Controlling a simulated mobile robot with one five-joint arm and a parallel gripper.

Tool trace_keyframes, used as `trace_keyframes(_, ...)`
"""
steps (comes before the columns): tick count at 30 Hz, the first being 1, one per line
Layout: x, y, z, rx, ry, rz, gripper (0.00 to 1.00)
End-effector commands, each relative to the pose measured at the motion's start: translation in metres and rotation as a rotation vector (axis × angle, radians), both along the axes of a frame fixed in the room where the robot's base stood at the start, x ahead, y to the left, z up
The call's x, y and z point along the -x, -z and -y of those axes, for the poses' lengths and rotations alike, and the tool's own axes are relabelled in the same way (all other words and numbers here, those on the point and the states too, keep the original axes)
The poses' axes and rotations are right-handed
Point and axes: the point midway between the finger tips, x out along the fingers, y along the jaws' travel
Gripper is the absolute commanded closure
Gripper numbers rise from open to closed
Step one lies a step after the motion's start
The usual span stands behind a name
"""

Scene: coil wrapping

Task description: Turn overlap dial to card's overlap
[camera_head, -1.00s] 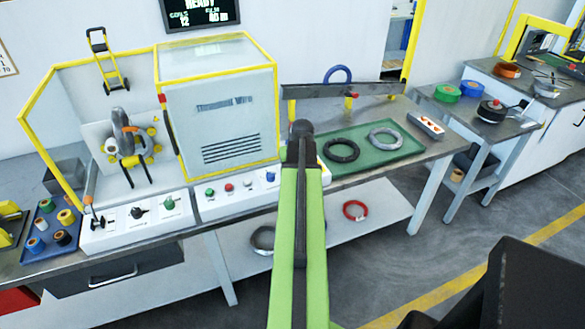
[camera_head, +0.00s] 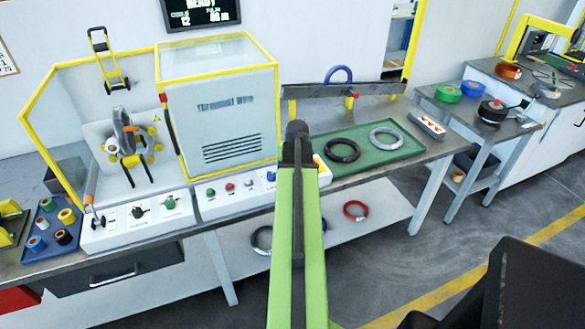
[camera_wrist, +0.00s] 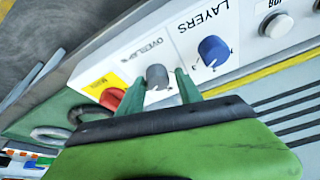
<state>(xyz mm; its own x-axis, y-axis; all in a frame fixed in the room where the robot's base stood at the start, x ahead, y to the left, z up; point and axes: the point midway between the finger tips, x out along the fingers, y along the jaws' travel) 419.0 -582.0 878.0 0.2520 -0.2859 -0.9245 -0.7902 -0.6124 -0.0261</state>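In the wrist view the overlap dial (camera_wrist: 157,76) is a grey knob on a white panel, beside the upside-down word OVERLAP. My gripper (camera_wrist: 160,88) has its two green fingers on either side of the dial. They look open, with a small gap at the right finger; contact at the left finger is unclear. In the head view my gripper (camera_head: 298,132) is over the right part of the control panel (camera_head: 235,200), and my arm hides the overlap dial. No card with a readable overlap value shows.
A blue LAYERS dial (camera_wrist: 213,51) sits close beside the overlap dial, and a red knob (camera_wrist: 112,98) on a yellow label is on the other side. A green mat (camera_head: 400,153) with a black ring and a grey ring lies right of my arm.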

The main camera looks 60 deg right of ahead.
Motion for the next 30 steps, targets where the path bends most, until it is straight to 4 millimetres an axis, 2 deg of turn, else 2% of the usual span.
trace_keyframes(10,0.001,-0.001,0.002,0.004,0.001,-0.002,0.48)
trace_keyframes(14,0.003,-0.007,0.0,0.004,0.001,-0.002,0.48)
trace_keyframes(20,0.009,-0.037,-0.008,0.004,0.001,-0.002,0.48)
trace_keyframes(30,0.029,-0.116,-0.032,0.003,0.001,-0.001,0.48)
